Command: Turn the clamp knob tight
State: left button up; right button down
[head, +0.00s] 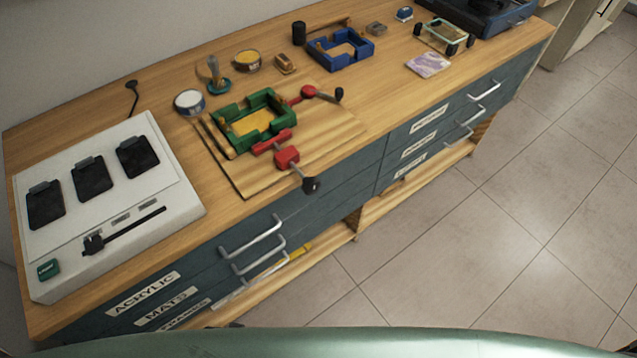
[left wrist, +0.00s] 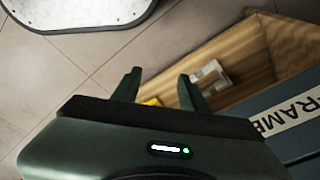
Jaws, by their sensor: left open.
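In the head view a green frame (head: 268,99) with a yellowish middle lies on a wooden board (head: 225,165) on the bench. One red clamp (head: 287,157) sits at its front side, with a black knob (head: 311,185) sticking out over the bench's front edge. A second red clamp (head: 308,91) sits at its right side, with another black knob (head: 338,95). I cannot tell how tight either knob is. My left gripper (left wrist: 160,88) shows in the left wrist view, open and empty, low by the drawers and lower shelf, away from the clamps. My right gripper is not in view.
A white unit with black pads (head: 183,190) fills the bench's left end. A blue frame (head: 345,55), a blue-rimmed tin (head: 189,102) and a yellow-topped tin (head: 247,61) stand behind the board. Drawer handles (head: 250,236) jut from the front. The tiled floor (head: 470,260) is clear.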

pick_arm(q)
jog(key=w+r+b, duration=0.3)
jog(key=w+r, duration=0.2)
jog(key=r, duration=0.2)
notch_tip(320, 180, up, 38)
jog(key=m+t+h+b, duration=0.4)
jog(key=m+t+h, duration=0.45)
jog(key=h, duration=0.55)
send_over(303, 190)
jog(key=v, duration=0.2)
jog(key=f, duration=0.6)
jog(key=shift+w+d+f, duration=0.3)
jog(key=shift+d+f, duration=0.05)
jog(key=shift+f, duration=0.05)
jog(key=p+x, duration=0.1)
jog(key=x, duration=0.5)
jog(key=shift+f+p, duration=0.25)
jog(key=shift+p, duration=0.05)
jog(key=shift+d, duration=0.1)
